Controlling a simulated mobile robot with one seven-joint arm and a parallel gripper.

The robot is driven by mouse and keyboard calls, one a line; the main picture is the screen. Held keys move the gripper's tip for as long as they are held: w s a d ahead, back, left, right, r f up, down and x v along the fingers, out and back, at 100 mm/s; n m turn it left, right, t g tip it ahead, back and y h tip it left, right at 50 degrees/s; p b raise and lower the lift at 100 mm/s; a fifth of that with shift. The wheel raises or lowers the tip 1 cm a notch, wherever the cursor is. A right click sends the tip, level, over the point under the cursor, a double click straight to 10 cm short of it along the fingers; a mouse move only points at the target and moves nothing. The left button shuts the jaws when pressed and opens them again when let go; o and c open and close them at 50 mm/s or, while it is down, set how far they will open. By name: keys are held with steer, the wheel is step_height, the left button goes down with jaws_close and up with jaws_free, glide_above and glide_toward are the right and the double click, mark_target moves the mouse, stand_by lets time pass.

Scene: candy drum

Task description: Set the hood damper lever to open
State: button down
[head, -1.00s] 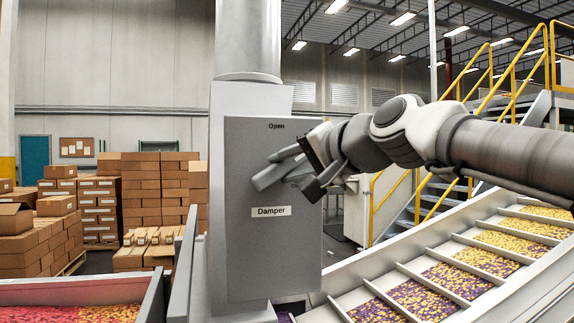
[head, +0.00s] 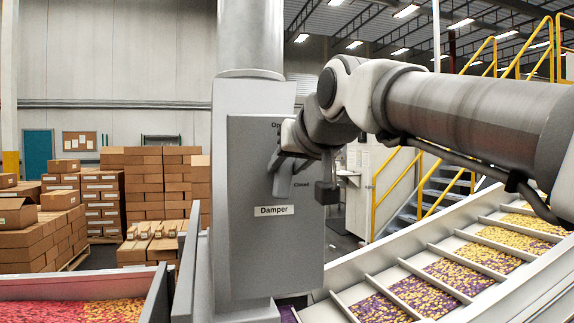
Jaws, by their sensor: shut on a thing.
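The damper box (head: 270,255) is a grey upright panel with a "Damper" plate, an "Open" label at the top, partly covered by my arm, and a "Closed" label at the right. The grey damper lever (head: 283,179) is on its front, below "Open" and left of "Closed", and slants. My gripper (head: 302,172) is at the panel's upper right, shut on the lever. My wrist hides the grip and part of the lever, so its exact angle is hard to tell.
A conveyor (head: 400,290) with candy-filled compartments slopes up at the right, below my arm. A candy bin (head: 80,275) is at the lower left. Stacked cartons (head: 150,195) stand behind at the left. Yellow-railed stairs (head: 435,190) stand at the back right.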

steer(key=shift+n+h, duration=0.3)
steer(key=shift+n, duration=0.1)
stand_by(0.4)
steer(key=c, duration=0.5)
jaws_free()
steer(key=v, duration=1.7)
steer(key=shift+s, duration=0.25)
